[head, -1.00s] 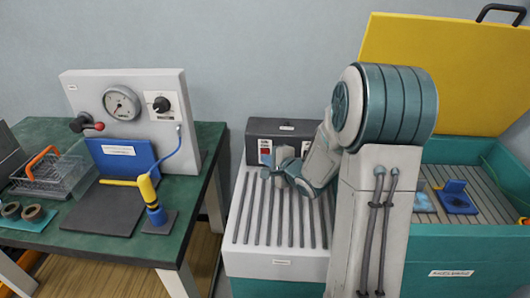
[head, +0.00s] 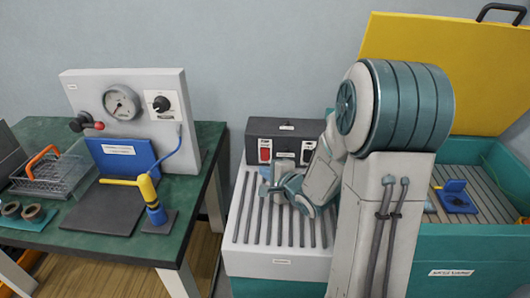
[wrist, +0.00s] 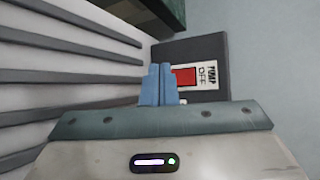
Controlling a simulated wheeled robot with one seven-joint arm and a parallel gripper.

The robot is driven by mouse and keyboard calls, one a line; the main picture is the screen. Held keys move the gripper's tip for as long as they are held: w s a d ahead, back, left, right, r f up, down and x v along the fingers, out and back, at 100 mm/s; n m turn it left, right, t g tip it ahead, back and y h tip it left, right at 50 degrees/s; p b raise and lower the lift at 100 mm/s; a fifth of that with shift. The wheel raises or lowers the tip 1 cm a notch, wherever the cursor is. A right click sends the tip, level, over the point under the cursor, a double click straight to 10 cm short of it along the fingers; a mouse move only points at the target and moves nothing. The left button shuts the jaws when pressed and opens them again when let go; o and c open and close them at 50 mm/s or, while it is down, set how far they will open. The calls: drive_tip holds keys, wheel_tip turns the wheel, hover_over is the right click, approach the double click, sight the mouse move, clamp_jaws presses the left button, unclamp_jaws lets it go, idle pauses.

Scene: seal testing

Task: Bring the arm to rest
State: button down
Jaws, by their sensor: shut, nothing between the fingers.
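My gripper (head: 267,190) is low over the white ribbed bench top, in front of the dark switch box. In the wrist view its two blue fingers (wrist: 159,84) are together with nothing between them. A red switch (wrist: 187,77) labelled PUMP OFF shows just beyond and right of the fingertips. I cannot tell from this view whether they touch it. In the head view, my arm rises from the lower right, bends at the large teal joint, and reaches down left to the bench.
The switch box (head: 285,142) stands at the back of the ribbed bench (head: 275,262). A teal bin (head: 470,258) with an open yellow lid (head: 450,70) is at right. A green table (head: 75,240) with a gauge panel (head: 130,100) is at left, across a gap.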

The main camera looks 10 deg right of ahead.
drive_tip(key=shift+s, duration=0.15)
drive_tip(key=shift+d+r+n+h, duration=0.1)
drive_tip(key=shift+r+n+h, duration=0.2)
drive_tip(key=shift+r+n, duration=0.1)
drive_tip(key=s+d+r+n+g+h+p, duration=0.3)
drive_tip(key=s+r+n+g+h+p, duration=0.2)
drive_tip(key=s+r+n, duration=0.25)
drive_tip(key=s+a+r+n+g+p, duration=0.1)
drive_tip(key=s+a+r+n+g, duration=0.1)
drive_tip(key=s, duration=0.6)
drive_tip(key=s+a+r+n+g+p, duration=0.1)
drive_tip(key=s+r+n+g+p, duration=0.1)
drive_tip(key=s+r+n, duration=0.3)
drive_tip(key=s+n+g, duration=0.1)
drive_tip(key=s, duration=0.3)
drive_tip(key=shift+s+a+g+y, duration=0.3)
drive_tip(key=shift+a+y, duration=0.05)
drive_tip(key=shift+y, duration=0.05)
